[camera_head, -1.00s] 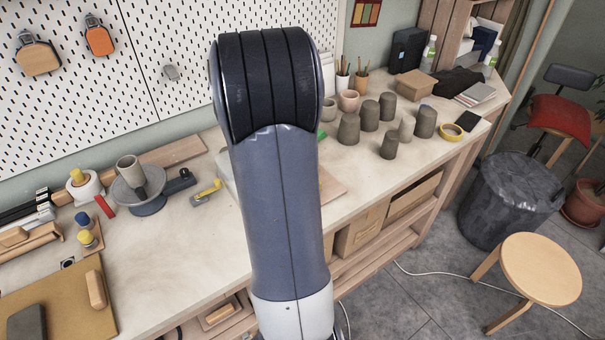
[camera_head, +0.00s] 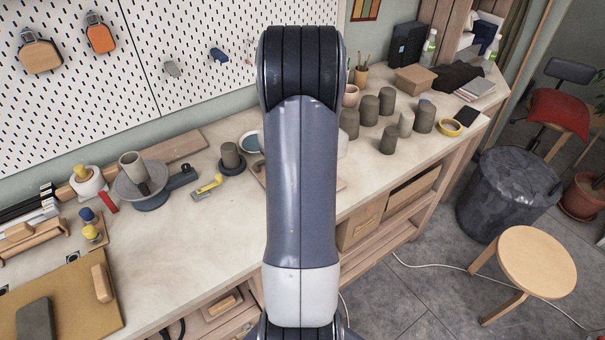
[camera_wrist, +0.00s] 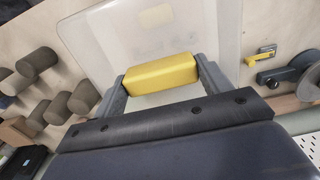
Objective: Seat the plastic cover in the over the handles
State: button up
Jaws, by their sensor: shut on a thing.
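In the wrist view a clear, frosted plastic cover (camera_wrist: 100,40) lies in front of my gripper (camera_wrist: 160,70). A yellow block (camera_wrist: 160,72), seemingly the cover's grip, sits between my two grey fingers, and my gripper is shut on it. A blurred, pale brownish shape shows through the cover near the top edge. In the head view my arm hides my gripper and nearly all of the cover. I cannot identify the handles with certainty in either view.
Several grey clay cylinders (camera_head: 388,140) stand right of my arm on the bench. Left of it are a dark cylinder on a round base (camera_head: 231,160), a yellow-handled tool (camera_head: 207,186) and a grey turntable (camera_head: 150,203).

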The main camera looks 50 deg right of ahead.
jog(key=shift+f, duration=0.1)
jog(key=shift+f+b, duration=1.7)
jog(key=shift+f, duration=1)
jog(key=shift+f, duration=0.15)
jog(key=shift+f+b, duration=0.5)
jog(key=shift+f, duration=0.85)
jog(key=shift+f, duration=0.1)
jog(key=shift+f+b, duration=0.6)
jog(key=shift+f, duration=0.8)
jog(key=shift+f, duration=0.15)
jog(key=shift+f+b, duration=0.35)
jog(key=shift+f, duration=0.1)
jog(key=o, duration=1.4)
